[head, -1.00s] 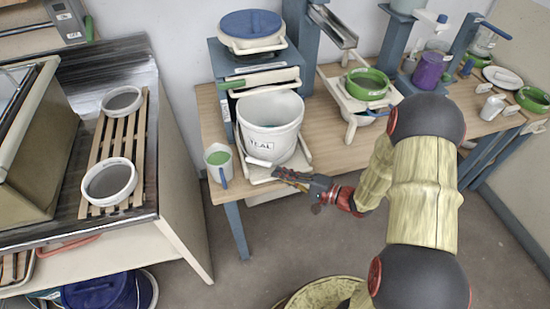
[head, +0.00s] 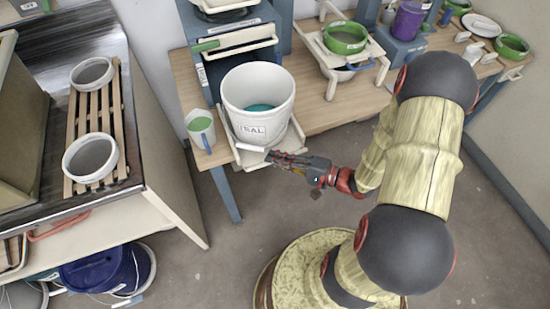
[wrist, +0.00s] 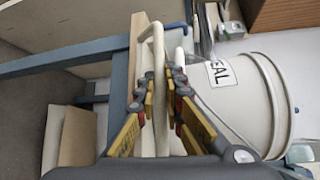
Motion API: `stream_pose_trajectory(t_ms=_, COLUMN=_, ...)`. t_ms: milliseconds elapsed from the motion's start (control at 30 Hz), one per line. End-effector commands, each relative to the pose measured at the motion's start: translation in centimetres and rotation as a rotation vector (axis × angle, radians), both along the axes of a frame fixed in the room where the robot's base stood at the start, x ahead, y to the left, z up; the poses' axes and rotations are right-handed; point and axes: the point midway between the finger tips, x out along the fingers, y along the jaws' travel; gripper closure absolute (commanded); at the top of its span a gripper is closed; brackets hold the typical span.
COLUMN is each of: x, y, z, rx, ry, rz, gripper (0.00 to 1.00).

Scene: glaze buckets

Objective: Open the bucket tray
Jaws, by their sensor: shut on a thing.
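The bucket tray (head: 296,137) is a cream slide-out tray at the table's front edge, below the blue stand (head: 240,62). It sticks out past the edge, with a white bucket (head: 258,98) upright on it. The bucket is labelled, with the end of the word showing in the wrist view (wrist: 221,72), and holds teal glaze. My gripper (head: 277,157) is at the tray's front, shut on the tray's pale handle (wrist: 160,128). The handle bar runs between both fingers in the wrist view. The tray's back part is hidden by the bucket.
A green bowl (head: 345,38) on a cream frame is to the right. A bench with a slatted rack (head: 97,110) is at the left. Open floor (head: 290,208) lies before the table.

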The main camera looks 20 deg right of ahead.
Motion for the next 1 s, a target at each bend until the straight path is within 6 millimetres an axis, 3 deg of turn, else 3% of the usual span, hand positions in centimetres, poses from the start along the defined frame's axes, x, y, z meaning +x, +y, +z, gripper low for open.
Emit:
stream_pose_trajectory(t_ms=33, x=0.0, y=0.0, z=-0.1, rx=-0.003, ry=0.001, rz=0.000, gripper=1.00)
stream_pose_trajectory(t_ms=67, x=0.0, y=0.0, z=-0.1, rx=-0.003, ry=0.001, rz=0.000, gripper=0.89)
stream_pose_trajectory(t_ms=200, x=0.0, y=0.0, z=-0.1, rx=-0.002, ry=0.001, rz=-0.001, gripper=0.82)
stream_pose_trajectory(t_ms=600, x=-0.3, y=-0.4, z=0.0, rx=-0.002, ry=0.000, rz=-0.001, gripper=0.82)
stream_pose_trajectory(t_ms=1000, x=-3.6, y=-4.0, z=0.7, rx=-0.003, ry=0.000, rz=-0.007, gripper=0.82)
